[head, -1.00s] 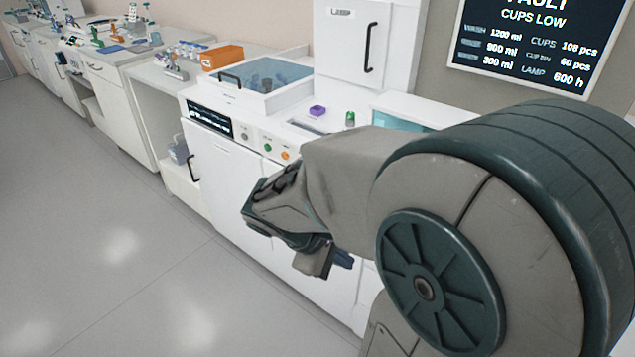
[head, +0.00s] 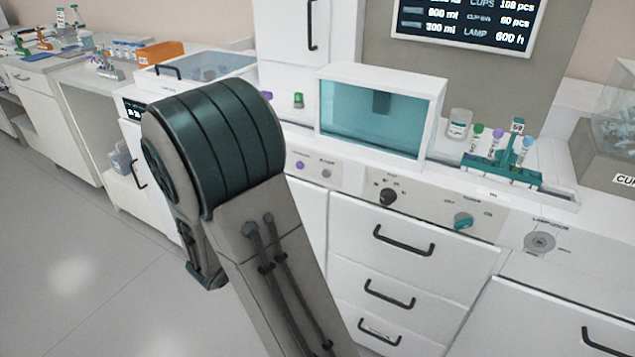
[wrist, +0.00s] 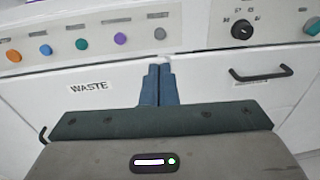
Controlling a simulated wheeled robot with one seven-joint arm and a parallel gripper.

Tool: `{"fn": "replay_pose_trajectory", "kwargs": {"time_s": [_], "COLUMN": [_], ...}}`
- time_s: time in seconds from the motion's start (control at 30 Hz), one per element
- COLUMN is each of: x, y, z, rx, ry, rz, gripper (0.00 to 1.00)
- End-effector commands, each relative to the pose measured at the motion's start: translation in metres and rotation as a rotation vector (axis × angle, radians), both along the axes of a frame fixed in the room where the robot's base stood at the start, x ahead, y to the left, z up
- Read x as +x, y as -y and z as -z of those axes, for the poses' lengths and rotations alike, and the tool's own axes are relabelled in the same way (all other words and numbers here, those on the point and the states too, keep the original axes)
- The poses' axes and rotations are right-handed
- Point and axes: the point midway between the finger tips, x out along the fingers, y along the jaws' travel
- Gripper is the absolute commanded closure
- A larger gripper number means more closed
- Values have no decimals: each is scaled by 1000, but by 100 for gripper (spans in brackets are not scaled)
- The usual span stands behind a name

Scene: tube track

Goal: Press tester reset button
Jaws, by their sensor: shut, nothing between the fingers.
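In the head view the purple button (head: 300,165) and grey button (head: 326,173) show right of my arm, which hides the others and most of my gripper.
A dark knob (head: 388,196) and a teal knob (head: 463,221) are on the panel to the right. Drawer handles (head: 403,241) stick out below. A door marked WASTE (wrist: 88,87) is under the buttons. A tube rack (head: 503,170) stands on the counter. The floor at left is clear.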

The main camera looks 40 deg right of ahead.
Motion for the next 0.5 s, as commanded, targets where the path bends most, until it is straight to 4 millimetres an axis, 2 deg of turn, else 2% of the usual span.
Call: {"fn": "replay_pose_trajectory", "kwargs": {"time_s": [0.17,0.27,0.5], "x": [1,4,19], "y": [4,16,62], "z": [1,2,6], "rx": [2,2,2], "ry": [2,2,2], "rz": [1,4,7], "gripper": [100,100,100]}}
